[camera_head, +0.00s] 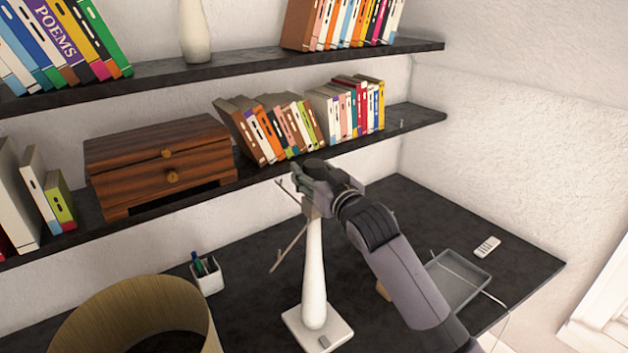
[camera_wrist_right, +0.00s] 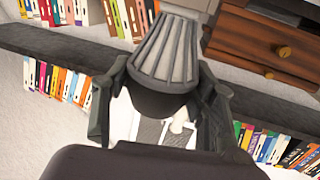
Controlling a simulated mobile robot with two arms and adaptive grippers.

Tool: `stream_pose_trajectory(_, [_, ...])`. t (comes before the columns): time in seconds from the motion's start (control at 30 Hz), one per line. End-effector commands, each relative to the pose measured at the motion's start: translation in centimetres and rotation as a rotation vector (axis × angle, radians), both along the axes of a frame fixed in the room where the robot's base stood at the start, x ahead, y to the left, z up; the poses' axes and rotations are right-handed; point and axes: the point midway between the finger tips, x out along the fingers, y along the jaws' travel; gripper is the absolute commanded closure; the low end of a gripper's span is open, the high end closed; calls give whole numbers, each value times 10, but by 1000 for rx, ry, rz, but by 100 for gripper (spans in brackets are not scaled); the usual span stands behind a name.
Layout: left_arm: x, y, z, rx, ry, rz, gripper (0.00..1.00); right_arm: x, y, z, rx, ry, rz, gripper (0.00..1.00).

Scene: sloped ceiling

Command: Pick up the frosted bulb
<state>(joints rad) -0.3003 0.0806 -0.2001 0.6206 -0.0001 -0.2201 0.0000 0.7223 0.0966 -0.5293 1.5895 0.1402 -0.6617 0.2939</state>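A lamp (camera_head: 314,265) with a white stem and square white base stands on the dark desk. My right gripper (camera_head: 318,180) is at the top of the stem, around a dark rounded top (camera_head: 314,163). In the right wrist view, a grey ribbed, cone-shaped body (camera_wrist_right: 166,48) with a dark rounded end lies between the two fingers of my right gripper (camera_wrist_right: 162,80). This looks like the bulb, though no frosted surface is clear. The fingers are spread on either side, close to it; whether they press on it cannot be told. My left gripper is out of view.
A round tan lampshade (camera_head: 85,318) stands at the lower left. A pen cup (camera_head: 208,277) is behind it. A grey tray (camera_head: 458,282) and a remote (camera_head: 487,247) lie on the right of the desk. Shelves with books and a wooden drawer box (camera_head: 160,160) are close behind the lamp.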

Motion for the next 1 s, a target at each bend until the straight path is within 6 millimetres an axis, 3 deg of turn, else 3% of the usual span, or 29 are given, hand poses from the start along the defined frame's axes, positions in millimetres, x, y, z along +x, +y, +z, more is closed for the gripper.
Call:
stream_pose_trajectory(0.43, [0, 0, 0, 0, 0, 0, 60, 0, 0, 0, 0, 0, 0, 79])
stream_pose_trajectory(0.77, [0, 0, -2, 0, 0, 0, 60, 0, 0, 5, 1, -3, 0, 79])
stream_pose_trajectory(1.0, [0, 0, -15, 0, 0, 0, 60, 0, 0, 35, 3, -9, 1, 79])
